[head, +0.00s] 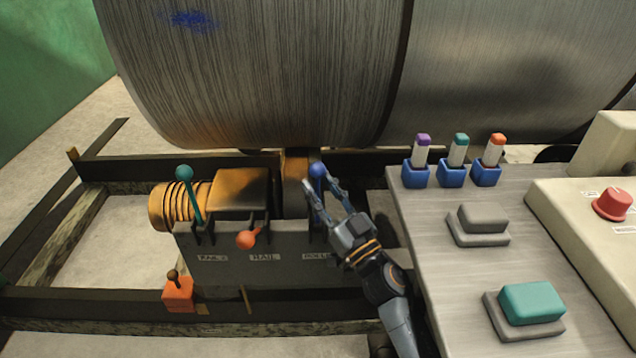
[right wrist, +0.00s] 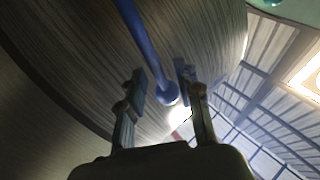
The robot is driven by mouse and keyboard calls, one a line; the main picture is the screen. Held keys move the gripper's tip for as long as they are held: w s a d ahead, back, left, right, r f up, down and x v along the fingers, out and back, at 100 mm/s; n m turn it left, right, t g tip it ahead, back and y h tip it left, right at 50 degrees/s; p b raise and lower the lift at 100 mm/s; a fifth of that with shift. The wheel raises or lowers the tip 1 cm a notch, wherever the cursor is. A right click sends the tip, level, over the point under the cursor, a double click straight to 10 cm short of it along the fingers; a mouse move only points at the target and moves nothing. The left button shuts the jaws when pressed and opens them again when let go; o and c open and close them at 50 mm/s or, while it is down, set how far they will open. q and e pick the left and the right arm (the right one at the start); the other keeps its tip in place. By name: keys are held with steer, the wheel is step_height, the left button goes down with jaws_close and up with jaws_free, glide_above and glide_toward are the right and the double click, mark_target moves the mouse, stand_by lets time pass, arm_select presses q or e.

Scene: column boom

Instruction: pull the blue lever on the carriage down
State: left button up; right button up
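The blue lever (head: 317,171) stands up at the right end of the grey lever box (head: 240,268) on the carriage. Its round knob is at the top. My right gripper (head: 321,184) reaches up to it from the lower right, with a finger on each side of the knob. In the right wrist view the blue lever (right wrist: 145,45) comes down from the top, and its knob lies between the two fingers (right wrist: 163,82). Gaps show beside the knob, so the gripper looks open. The lever's lower part is partly hidden in the head view. My left gripper is not in view.
A teal lever (head: 185,173) stands up and an orange lever (head: 248,240) points toward me on the same box. A large metal cylinder (head: 260,70) hangs behind. A grey console (head: 440,240) with switches and buttons stands close to my right arm.

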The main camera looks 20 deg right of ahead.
steer(key=shift+w+a+r, duration=0.1)
steer(key=shift+w+r, duration=0.15)
steer(key=shift+w, duration=0.25)
jaws_close()
